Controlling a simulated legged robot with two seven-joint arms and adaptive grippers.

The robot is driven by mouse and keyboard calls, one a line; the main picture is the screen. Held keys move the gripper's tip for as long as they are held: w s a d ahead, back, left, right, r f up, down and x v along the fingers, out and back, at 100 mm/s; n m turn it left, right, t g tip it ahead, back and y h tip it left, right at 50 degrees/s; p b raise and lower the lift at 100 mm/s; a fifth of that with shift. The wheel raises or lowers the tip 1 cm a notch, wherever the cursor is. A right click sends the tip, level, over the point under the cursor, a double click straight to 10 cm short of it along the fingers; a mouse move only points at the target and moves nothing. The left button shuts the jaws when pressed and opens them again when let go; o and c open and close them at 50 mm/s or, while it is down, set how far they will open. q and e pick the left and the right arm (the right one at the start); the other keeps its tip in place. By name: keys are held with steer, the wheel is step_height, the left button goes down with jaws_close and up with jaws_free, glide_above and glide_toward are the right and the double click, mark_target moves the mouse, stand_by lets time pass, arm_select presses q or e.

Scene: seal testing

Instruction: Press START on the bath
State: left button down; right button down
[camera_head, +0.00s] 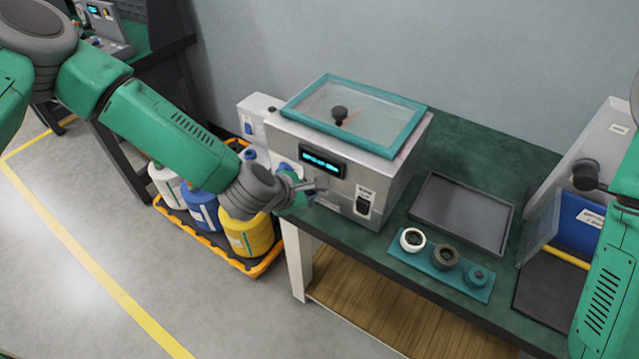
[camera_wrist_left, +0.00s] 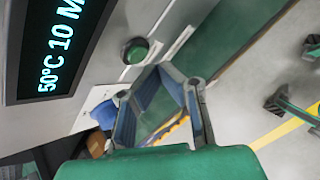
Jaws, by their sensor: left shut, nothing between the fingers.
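The bath (camera_head: 395,165) is a light metal box with a teal-framed clear lid, on the green bench. Its front carries a lit display (camera_head: 322,162), which reads "50°C 10 M", cut off, in the left wrist view (camera_wrist_left: 55,45). A round green button (camera_wrist_left: 135,50) sits beside the display there; any label on it is unreadable. My left gripper (camera_head: 318,186) is shut and empty at the bath's front, below the display. In the left wrist view its fingertips (camera_wrist_left: 167,68) are close to the button; I cannot tell whether they touch. My right gripper is out of view.
A dark tray (camera_head: 462,212) and a teal plate (camera_head: 435,264) with three ring-like parts lie right of the bath. White, blue and yellow containers (camera_head: 247,233) stand in an orange-edged tray on the floor below my left arm. A black switch (camera_head: 364,203) is on the bath's front.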

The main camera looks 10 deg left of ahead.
arm_select(q)
steer(key=shift+w+d+r, duration=0.1)
steer(key=shift+w+d, duration=0.1)
steer(key=shift+w, duration=0.15)
steer(key=shift+w+d, duration=0.1)
steer(key=shift+w, duration=0.25)
stand_by(0.7)
steer(key=shift+s, duration=0.15)
steer(key=shift+s+a, duration=0.25)
steer(key=shift+s, duration=0.35)
steer(key=s, duration=0.1)
steer(key=s+a, duration=0.1)
steer(key=s, duration=0.2)
steer(key=shift+s+a, duration=0.35)
steer(key=shift+a, duration=0.05)
stand_by(0.8)
